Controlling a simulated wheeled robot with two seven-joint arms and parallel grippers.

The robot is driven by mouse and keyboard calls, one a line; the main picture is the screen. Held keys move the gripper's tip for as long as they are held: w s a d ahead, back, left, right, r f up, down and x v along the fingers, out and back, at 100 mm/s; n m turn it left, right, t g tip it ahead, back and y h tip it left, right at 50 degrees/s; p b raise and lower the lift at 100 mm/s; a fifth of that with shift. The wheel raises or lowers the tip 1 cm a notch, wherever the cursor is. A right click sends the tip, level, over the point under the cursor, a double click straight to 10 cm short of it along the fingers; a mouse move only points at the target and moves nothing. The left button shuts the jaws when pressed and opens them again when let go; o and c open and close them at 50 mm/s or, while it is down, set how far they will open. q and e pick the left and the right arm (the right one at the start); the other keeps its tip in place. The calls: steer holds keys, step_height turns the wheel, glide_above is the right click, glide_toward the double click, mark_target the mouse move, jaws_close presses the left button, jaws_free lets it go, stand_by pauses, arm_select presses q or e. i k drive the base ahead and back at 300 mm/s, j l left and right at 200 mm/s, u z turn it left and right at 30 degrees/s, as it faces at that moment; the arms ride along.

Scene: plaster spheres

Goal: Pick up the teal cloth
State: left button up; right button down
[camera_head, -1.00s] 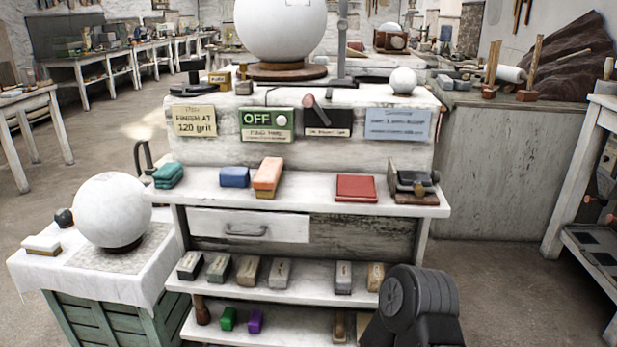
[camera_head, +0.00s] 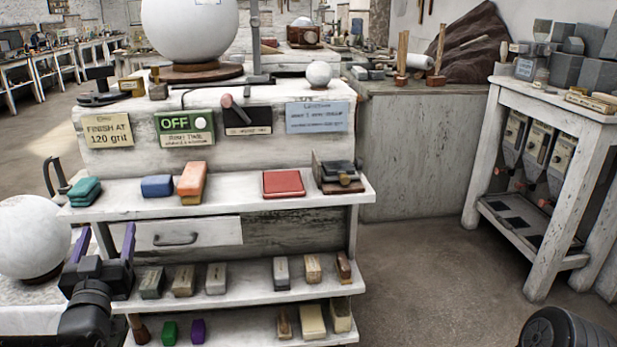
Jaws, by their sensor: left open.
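The teal cloth (camera_head: 85,191) lies folded in a small stack at the left end of the top shelf. My left gripper (camera_head: 106,243) comes in from the lower left with its purple-tipped fingers pointing up. It is open, with nothing between the fingers. In the picture it is just below the cloth, in front of the drawer's left end, and apart from the cloth. My right gripper is out of view; only a dark part of my right arm shows at the lower right corner.
A blue block (camera_head: 157,186), an orange block (camera_head: 192,182) and a red pad (camera_head: 283,184) share the top shelf (camera_head: 235,190). A large white sphere (camera_head: 32,237) stands left of my gripper. A black curved handle (camera_head: 56,177) rises beside the cloth. Lower shelves hold several blocks.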

mark_target(86, 190)
steer(key=u, duration=1.4)
